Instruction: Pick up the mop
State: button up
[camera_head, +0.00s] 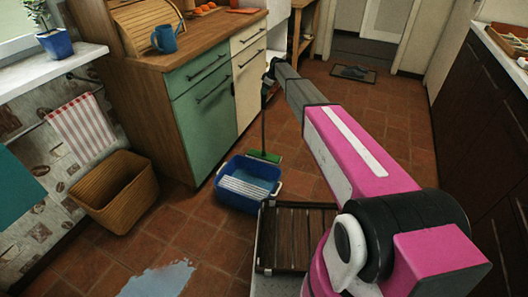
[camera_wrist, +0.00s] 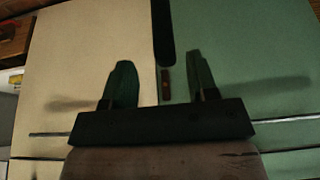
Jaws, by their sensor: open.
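The mop (camera_head: 264,130) stands upright in front of the cabinet, its dark pole rising from a green head behind the blue bucket. My gripper (camera_head: 269,73) is at the pole's upper end in the head view. In the wrist view, my gripper (camera_wrist: 161,68) is open, with its two dark fingers apart. What looks like the dark mop pole (camera_wrist: 163,32) comes down from the top edge, in line with the gap between the fingers. I cannot tell whether the pole is between the fingers or beyond them. The mop head is out of the wrist view.
The blue bucket (camera_head: 247,184) stands on the tiles by the green cabinet door (camera_head: 203,115). A wicker basket (camera_head: 115,190) is at the left, and a puddle (camera_head: 157,280) lies at the front. A dark cabinet (camera_head: 480,130) lines the right. The floor towards the doormat (camera_head: 353,73) is clear.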

send_over(262, 108)
jog(key=w, duration=0.1)
jog(key=shift+d+f, duration=0.1)
jog(key=shift+f, duration=2.55)
grip_shut()
